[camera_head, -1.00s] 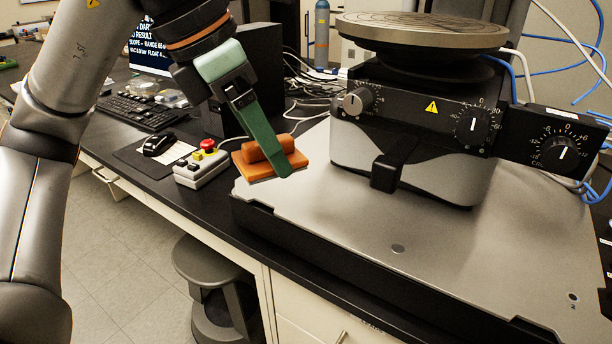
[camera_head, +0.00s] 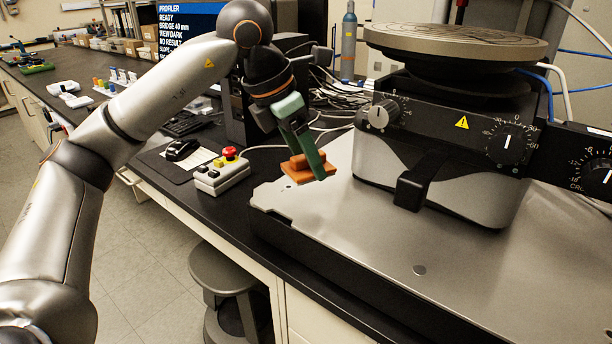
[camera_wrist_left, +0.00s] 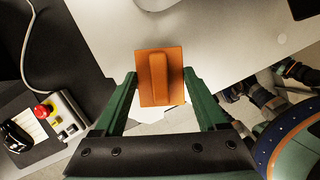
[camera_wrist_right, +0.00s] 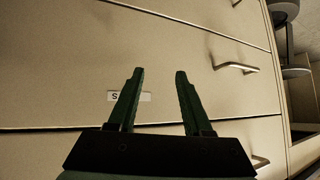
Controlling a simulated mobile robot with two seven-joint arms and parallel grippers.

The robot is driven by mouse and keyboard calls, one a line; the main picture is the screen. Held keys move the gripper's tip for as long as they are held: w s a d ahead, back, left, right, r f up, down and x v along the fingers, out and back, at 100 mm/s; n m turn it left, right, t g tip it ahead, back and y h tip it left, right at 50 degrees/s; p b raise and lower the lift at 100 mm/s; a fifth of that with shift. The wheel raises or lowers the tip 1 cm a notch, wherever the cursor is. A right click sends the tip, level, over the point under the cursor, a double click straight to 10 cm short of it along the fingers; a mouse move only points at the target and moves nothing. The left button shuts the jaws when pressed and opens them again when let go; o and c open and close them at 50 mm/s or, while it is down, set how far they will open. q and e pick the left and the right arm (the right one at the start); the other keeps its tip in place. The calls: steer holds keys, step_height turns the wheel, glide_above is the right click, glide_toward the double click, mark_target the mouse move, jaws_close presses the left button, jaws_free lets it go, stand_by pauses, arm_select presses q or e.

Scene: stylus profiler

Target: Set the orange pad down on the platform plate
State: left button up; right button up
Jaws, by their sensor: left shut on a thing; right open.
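The orange pad (camera_head: 299,173) is a flat square with a raised grip bar on top. My left gripper (camera_head: 318,172) is shut on that bar. In the left wrist view the pad (camera_wrist_left: 174,92) sits between the two green fingers (camera_wrist_left: 160,76). The platform plate (camera_head: 340,225) is the wide grey metal sheet under the instrument. The pad shows over the plate's back left part, near its left edge; I cannot tell whether it touches. My right gripper (camera_wrist_right: 160,73) is open and empty in front of cream drawer fronts, and is outside the head view.
The instrument (camera_head: 440,175) with a round top disc (camera_head: 455,42) stands on the plate, right of the pad. A button box (camera_head: 222,174) is on the black bench to the left, beside a black mouse-like device (camera_head: 182,149). A stool (camera_head: 222,270) stands below. The plate's front is clear.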

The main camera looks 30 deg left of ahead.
mark_target(305, 174)
arm_select(q)
steer(key=f, duration=0.1)
steer(key=w+f, duration=0.1)
steer(key=f, duration=0.2)
steer(key=shift+w+a, duration=0.15)
steer(key=shift+a, duration=0.25)
steer(key=shift+f, duration=0.35)
steer(key=shift+f+b, duration=0.1)
steer(key=shift+b, duration=0.25)
steer(key=o, duration=1.2)
steer(key=shift+d, duration=0.1)
steer(key=shift+o, duration=0.2)
steer(key=shift+r, duration=0.35)
steer(key=p+v, duration=0.1)
steer(key=v, duration=1)
steer(key=shift+s+r+p, duration=0.2)
steer(key=shift+s+p, duration=0.05)
steer(key=shift+p, duration=0.15)
